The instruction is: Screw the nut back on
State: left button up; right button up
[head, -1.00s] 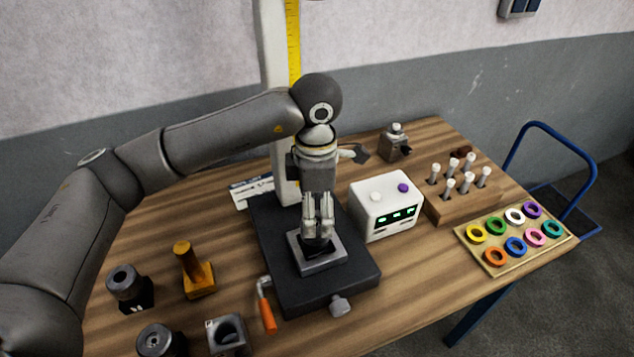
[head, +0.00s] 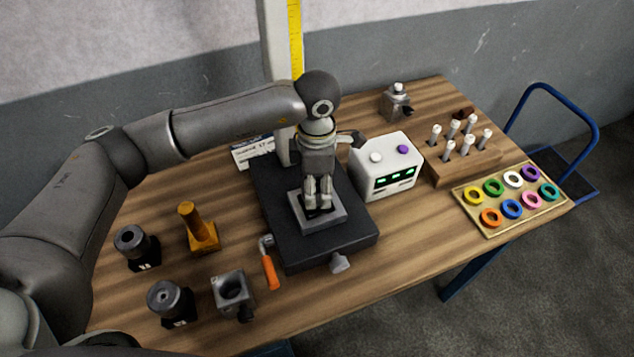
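My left gripper (head: 318,208) points straight down over the small grey metal plate (head: 334,220) on the black base (head: 348,240) of the measuring stand. Its two pale fingers with dark tips are close together, low over the plate. Whether they are shut on something cannot be made out. I cannot pick out the nut for certain; the fingers cover the middle of the plate. My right gripper is not in view.
The white box (head: 386,168) with green displays stands just right of the base. An orange-handled crank (head: 269,270) sticks out at the front left. Dark cylinders (head: 170,300), an orange post (head: 192,228) and a grey block (head: 233,292) stand at left. A ring tray (head: 487,228) lies right.

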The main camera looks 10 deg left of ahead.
pick_arm(q)
jog(key=c, duration=0.4)
jog(key=m+b, duration=0.4)
jog(key=b, duration=0.1)
jog(key=m+b, duration=0.2)
jog(key=m, duration=0.1)
jog(key=shift+f, duration=0.25)
jog(key=shift+r+m+b, duration=0.15)
jog(key=shift+m+b, duration=0.6)
jog(key=shift+m, duration=0.15)
jog(key=shift+r, duration=0.2)
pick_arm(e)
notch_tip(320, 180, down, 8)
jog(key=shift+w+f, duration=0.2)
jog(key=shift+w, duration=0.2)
